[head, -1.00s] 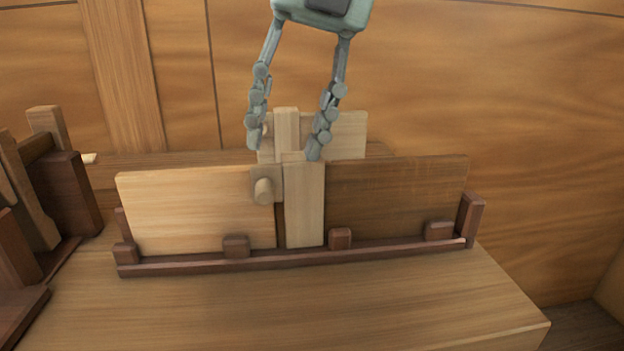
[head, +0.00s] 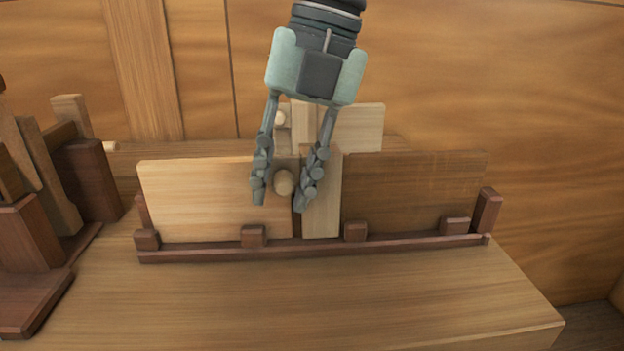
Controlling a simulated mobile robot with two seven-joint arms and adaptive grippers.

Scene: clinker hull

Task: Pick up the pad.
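My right gripper (head: 279,202) points down, open, with one finger on each side of the knob. There looks to be a gap between knob and fingers; contact cannot be told. The fingers hide much of the square piece. My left gripper is not in view.
A dark rack (head: 320,247) with short stops holds the light plank and a darker plank (head: 410,190) on a wooden bench (head: 330,300). A second pale assembly (head: 358,127) stands behind. Dark wooden stands (head: 88,180) crowd the left. The bench front is clear.

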